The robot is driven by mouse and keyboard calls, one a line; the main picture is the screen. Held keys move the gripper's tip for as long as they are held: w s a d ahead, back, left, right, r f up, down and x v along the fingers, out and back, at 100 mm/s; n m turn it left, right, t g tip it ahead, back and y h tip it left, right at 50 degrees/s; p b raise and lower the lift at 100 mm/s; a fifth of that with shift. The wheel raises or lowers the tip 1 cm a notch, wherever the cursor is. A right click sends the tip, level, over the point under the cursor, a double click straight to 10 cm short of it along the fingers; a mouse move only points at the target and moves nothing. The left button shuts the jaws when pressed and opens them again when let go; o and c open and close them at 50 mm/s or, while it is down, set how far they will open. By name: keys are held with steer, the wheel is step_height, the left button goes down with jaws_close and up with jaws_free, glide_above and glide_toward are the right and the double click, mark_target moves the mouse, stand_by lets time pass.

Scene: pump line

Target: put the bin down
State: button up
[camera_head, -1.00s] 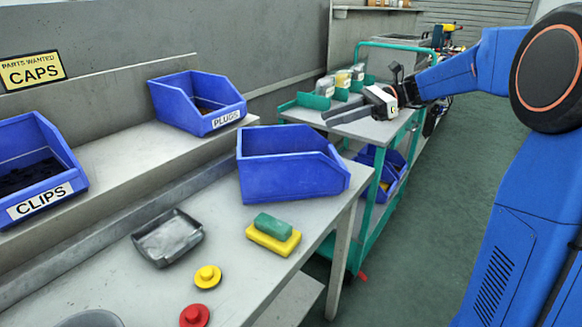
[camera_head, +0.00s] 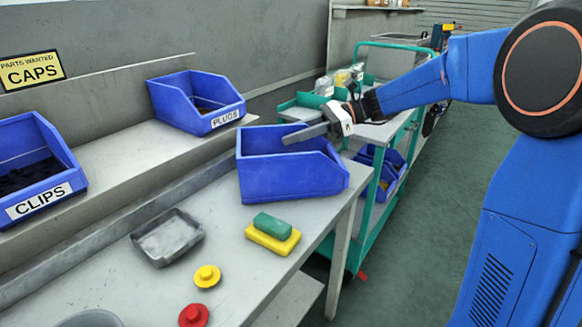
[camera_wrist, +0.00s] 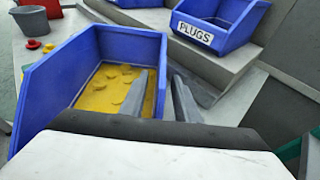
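The blue bin (camera_head: 292,178) sits upright on the grey bench near its right end. The wrist view shows yellow round parts (camera_wrist: 108,88) inside this bin (camera_wrist: 62,75). My gripper (camera_head: 303,133) is at the bin's far right rim, its fingers pointing left in the head view. In the wrist view my gripper (camera_wrist: 166,98) has its fingers apart, one over the bin's inside and one outside, with the blue side wall showing between them. I cannot tell whether either finger touches the wall.
On the shelf stand a PLUGS bin (camera_head: 196,103) and a CLIPS bin (camera_head: 38,170). A grey tray (camera_head: 167,238), a green block (camera_head: 272,226) on a yellow one, and yellow (camera_head: 207,276) and red (camera_head: 194,315) parts lie on the bench. A green cart (camera_head: 372,235) stands to the right.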

steer(key=shift+x, duration=0.95)
jaws_close()
stand_by(0.6)
